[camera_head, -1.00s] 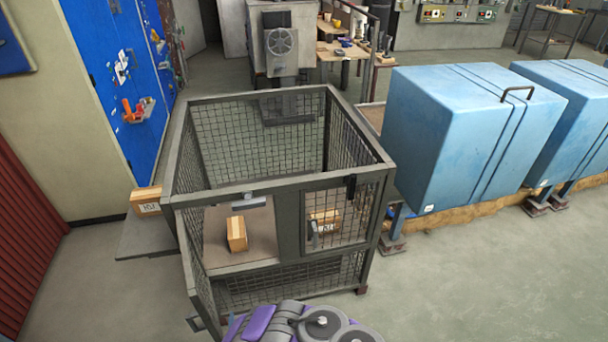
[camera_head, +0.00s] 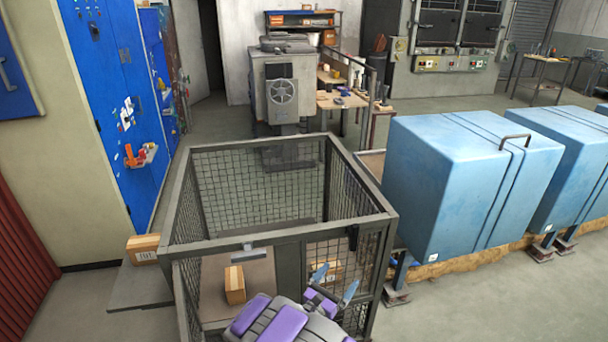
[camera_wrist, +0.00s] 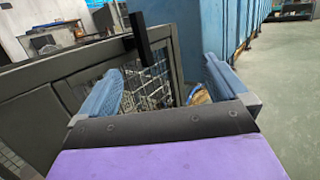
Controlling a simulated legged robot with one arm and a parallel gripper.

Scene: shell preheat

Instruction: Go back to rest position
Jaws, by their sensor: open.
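My gripper (camera_head: 334,284) is in the lower middle of the head view, at the front right of the mesh cage (camera_head: 385,222). Its two blue fingers are spread apart and nothing is between them. The wrist view shows the same open fingers (camera_wrist: 165,88) facing the cage's mesh and dark frame. My purple and grey arm covers part of the cage's front. A cardboard box (camera_head: 235,284) sits on the shelf inside the cage. Another box inside, behind my gripper, is mostly hidden.
A third box (camera_head: 143,248) lies on a grey ledge (camera_head: 140,288) left of the cage. Blue covered machines (camera_head: 465,185) stand close on the right. A blue cabinet (camera_head: 112,95) is at the back left. Open floor (camera_head: 490,300) lies at the lower right.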

